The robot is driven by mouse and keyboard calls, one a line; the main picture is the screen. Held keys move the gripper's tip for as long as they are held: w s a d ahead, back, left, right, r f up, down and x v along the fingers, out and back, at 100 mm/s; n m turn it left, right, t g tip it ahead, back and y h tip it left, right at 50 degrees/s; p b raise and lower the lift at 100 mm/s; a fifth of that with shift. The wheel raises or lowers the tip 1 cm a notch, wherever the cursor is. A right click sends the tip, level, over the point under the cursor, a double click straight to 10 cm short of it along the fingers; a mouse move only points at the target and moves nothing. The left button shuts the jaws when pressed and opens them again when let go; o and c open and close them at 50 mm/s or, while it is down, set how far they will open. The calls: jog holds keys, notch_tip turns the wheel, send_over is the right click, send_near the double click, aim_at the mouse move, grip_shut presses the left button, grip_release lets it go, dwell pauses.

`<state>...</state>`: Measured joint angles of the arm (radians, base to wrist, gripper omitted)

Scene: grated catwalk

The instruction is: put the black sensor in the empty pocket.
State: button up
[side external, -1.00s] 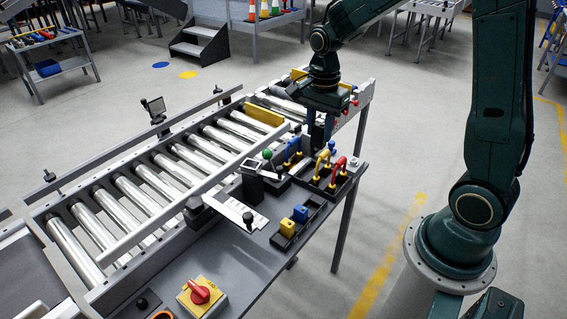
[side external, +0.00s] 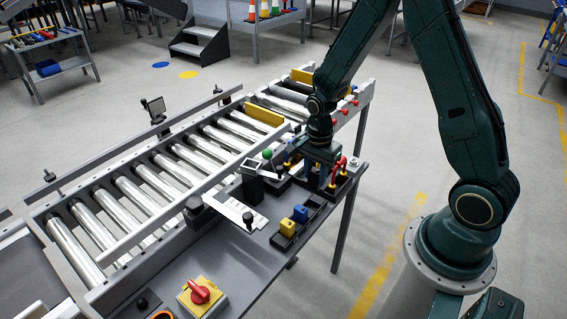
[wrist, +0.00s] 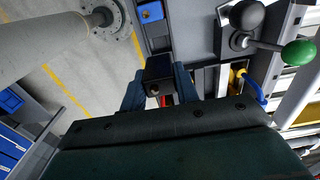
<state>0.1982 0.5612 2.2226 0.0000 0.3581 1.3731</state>
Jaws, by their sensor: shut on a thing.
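The black sensor (wrist: 158,68) is a small dark block between the two blue-grey fingers of my gripper (wrist: 159,84) in the wrist view. My gripper is shut on it. In the side view my gripper (side external: 318,178) is low over the right end of the bench, near the padlocks, and the sensor cannot be made out there. The dark pocket tray (side external: 274,241) holds a yellow sensor (side external: 288,227) and a blue sensor (side external: 300,213). The blue sensor also shows in the wrist view (wrist: 151,12). The tray's far end, beyond the blue one, looks empty.
A rack of padlocks, with a red one (side external: 339,166), stands close to my gripper. A green-knobbed lever (side external: 267,154) and a black post (side external: 252,188) stand left of it. The roller conveyor (side external: 180,158) runs behind. A red rotary switch (side external: 199,293) is at the front.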

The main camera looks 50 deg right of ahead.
aim_at(314, 188)
jog(key=shift+f, duration=0.1)
jog(key=shift+f, duration=2.3)
jog(key=shift+f, duration=0.4)
jog(key=shift+f, duration=0.7)
jog(key=shift+f, duration=0.35)
jog(key=shift+f, duration=0.7)
jog(key=shift+f, duration=0.1)
